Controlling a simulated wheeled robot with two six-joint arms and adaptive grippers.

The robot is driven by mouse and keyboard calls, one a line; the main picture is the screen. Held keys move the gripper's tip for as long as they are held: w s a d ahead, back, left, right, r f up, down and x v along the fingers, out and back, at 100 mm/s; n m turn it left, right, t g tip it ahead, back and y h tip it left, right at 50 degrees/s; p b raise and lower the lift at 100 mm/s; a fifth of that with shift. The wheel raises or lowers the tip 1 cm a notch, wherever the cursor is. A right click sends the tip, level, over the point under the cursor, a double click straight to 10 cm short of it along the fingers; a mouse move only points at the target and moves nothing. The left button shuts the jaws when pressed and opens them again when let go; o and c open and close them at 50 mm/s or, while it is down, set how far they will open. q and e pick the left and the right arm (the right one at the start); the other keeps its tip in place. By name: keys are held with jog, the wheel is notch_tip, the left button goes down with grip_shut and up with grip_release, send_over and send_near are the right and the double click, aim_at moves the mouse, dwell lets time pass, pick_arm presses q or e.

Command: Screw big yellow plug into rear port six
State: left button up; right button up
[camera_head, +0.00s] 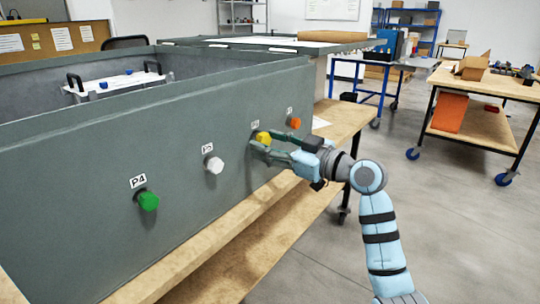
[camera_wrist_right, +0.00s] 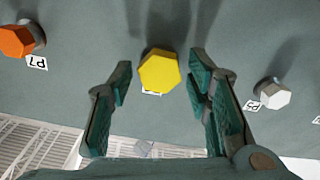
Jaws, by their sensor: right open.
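The big yellow plug (camera_head: 263,138) sits at the port on the analyser's grey side wall (camera_head: 90,145), between the white and orange plugs. In the right wrist view the yellow plug (camera_wrist_right: 159,71) shows its hexagonal head, covering most of a label behind it. My right gripper (camera_head: 256,148) is open, with its fingers pointing at the wall around the plug. In the right wrist view its two fingers (camera_wrist_right: 160,78) stand on either side of the plug with a gap on each side. How deep the plug sits in the port is hidden. My left gripper is not in view.
A green plug (camera_head: 148,201) at P4, a white plug (camera_head: 215,165) at P5 and an orange plug (camera_head: 294,123) at P7 stick out of the same wall. A wooden bench ledge (camera_head: 225,243) runs below. A wheeled table (camera_head: 480,84) stands at the right, with clear floor before it.

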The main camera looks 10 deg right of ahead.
jog(key=n+b, duration=0.1)
jog(key=n, duration=0.1)
jog(key=shift+f+n+b, duration=0.15)
jog(key=shift+n+b, duration=0.2)
jog(key=shift+n, duration=0.05)
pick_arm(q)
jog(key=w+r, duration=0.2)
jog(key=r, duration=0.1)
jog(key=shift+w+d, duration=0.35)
pick_arm(e)
jog(key=shift+n, duration=0.3)
jog(key=shift+c, duration=0.4)
